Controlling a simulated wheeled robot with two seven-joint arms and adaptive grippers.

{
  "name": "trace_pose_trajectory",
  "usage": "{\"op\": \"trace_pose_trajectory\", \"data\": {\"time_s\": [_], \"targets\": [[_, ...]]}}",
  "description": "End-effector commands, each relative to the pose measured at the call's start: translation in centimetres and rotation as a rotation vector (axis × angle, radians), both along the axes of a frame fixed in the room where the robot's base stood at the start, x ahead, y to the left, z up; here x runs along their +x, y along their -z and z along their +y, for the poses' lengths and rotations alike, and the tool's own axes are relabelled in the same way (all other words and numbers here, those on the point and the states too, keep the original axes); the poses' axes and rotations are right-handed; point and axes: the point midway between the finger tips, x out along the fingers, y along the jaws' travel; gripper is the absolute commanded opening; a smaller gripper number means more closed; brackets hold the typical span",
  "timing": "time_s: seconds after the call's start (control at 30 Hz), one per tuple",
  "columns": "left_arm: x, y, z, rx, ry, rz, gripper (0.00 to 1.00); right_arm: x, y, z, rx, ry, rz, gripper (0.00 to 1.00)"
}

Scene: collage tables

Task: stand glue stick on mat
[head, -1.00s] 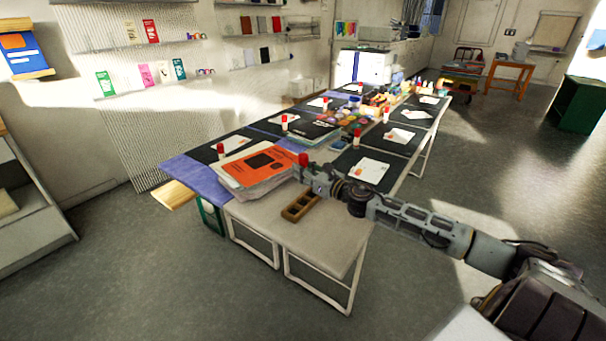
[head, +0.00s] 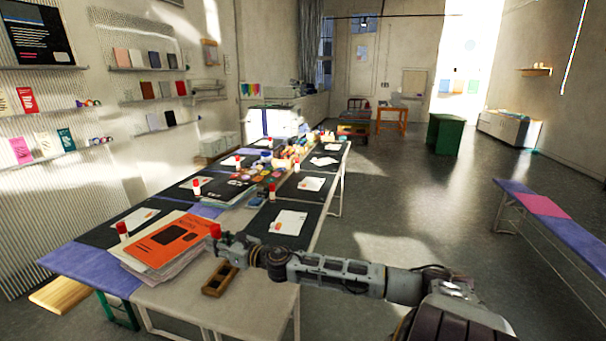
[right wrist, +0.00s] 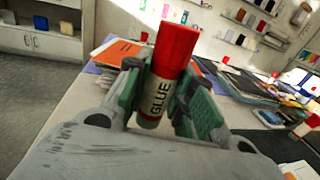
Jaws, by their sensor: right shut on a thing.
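My right gripper (head: 222,240) is shut on a glue stick (head: 215,231) with a red cap, above the near end of the long table. In the right wrist view the glue stick (right wrist: 165,80) stands nearly upright, slightly tilted, between the green finger pads of the gripper (right wrist: 160,95), cap up. The nearest black mat on the right side (head: 257,222) has a white card (head: 288,222) on it and lies right of the gripper. Other red-capped glue sticks stand on the table, such as one near that mat's far edge (head: 272,191). My left gripper is out of view.
An orange-covered paper stack (head: 165,243) lies left of the gripper. A small wooden tray (head: 220,279) sits below it on bare tabletop. Coloured supplies (head: 275,168) fill the table's middle. A bench (head: 555,225) stands at far right, with open floor between.

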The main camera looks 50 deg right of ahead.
Motion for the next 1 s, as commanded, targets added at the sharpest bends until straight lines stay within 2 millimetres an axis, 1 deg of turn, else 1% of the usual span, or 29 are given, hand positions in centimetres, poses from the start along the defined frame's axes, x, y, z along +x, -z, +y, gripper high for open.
{"op": "trace_pose_trajectory", "data": {"time_s": [0.27,0.4,0.6,1.0], "targets": [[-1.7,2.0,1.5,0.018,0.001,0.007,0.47,-1.4,1.7,2.7,-0.004,0.03,0.011,0.0],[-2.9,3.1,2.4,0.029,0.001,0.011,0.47,-2.2,2.5,4.2,-0.005,0.048,0.014,0.0],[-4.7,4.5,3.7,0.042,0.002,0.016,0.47,-3.5,3.2,6.4,-0.008,0.072,0.016,0.0],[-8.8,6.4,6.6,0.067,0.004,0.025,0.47,-6.3,3.5,11.0,-0.008,0.128,0.013,0.0]]}}
